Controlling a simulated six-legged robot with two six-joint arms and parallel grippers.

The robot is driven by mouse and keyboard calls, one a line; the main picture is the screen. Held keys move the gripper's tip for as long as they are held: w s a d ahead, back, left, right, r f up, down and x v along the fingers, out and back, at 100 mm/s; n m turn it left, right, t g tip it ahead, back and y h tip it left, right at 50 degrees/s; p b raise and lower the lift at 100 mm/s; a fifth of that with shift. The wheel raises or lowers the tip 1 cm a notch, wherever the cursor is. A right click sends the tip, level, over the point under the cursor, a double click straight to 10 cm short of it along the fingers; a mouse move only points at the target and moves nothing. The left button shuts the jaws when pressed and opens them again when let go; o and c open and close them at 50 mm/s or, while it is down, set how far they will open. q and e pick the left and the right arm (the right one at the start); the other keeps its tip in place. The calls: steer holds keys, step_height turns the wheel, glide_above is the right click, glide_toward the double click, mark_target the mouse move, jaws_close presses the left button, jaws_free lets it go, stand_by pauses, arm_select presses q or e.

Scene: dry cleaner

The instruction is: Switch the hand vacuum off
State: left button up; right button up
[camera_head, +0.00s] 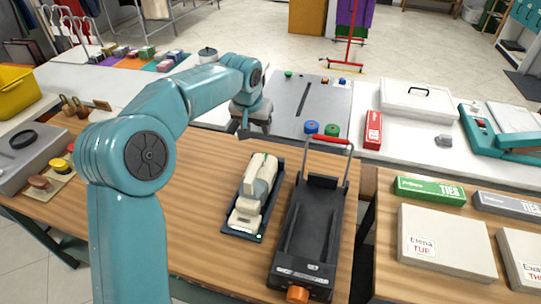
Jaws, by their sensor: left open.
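The hand vacuum (252,192) is a cream and grey device lying in a dark blue tray (233,234) on the wooden table. A small greenish spot shows near its front end; its switch position is too small to make out. My left arm reaches in from the left and arches over the table. My left gripper (244,131) is open and points down near the table's far edge, beyond the vacuum and apart from it. My right gripper is not in view.
A black cart-like device (312,232) with a red handle and orange knob stands right of the vacuum. A grey box (30,155) with knobs sits at the left. Boxes, including a white one (440,240), lie on the right table. A gap separates the two tables.

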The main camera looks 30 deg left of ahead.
mark_target(263, 153)
arm_select(q)
steer(key=p+x, duration=0.1)
steer(key=x, duration=0.6)
steer(key=p+x, duration=0.2)
steer(key=x, duration=0.6)
steer(key=shift+s+a+f, duration=0.15)
steer(key=shift+f, duration=0.1)
steer(key=shift+a+f, duration=0.1)
steer(key=shift+f, duration=0.2)
steer(key=c, duration=0.3)
jaws_close()
steer(key=shift+o, duration=1.5)
jaws_free()
